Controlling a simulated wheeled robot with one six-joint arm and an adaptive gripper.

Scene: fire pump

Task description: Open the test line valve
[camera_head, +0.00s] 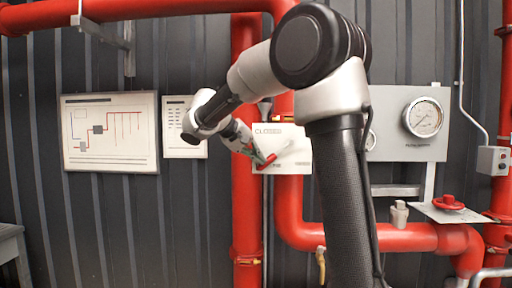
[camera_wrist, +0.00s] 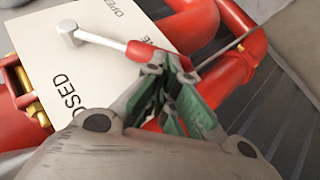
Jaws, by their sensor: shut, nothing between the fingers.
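The test line valve lever has a pale arm and a red grip (camera_wrist: 146,52). It is mounted on a white plate (camera_wrist: 35,35) that reads CLOSED at one end and OPEN at the other. In the head view the plate (camera_head: 300,162) is partly behind my arm. My gripper (camera_wrist: 170,75), with green finger pads, is shut and empty, its fingertips right at the red grip's end. I cannot tell if they touch. It also shows in the head view (camera_head: 255,155).
Red pipes (camera_head: 245,215) run beside and below the plate. A pressure gauge (camera_head: 423,117) and a red handwheel (camera_head: 448,202) are at right. Notice boards (camera_head: 110,160) hang on the dark wall at left. A small yellow valve handle (camera_head: 321,262) sits low.

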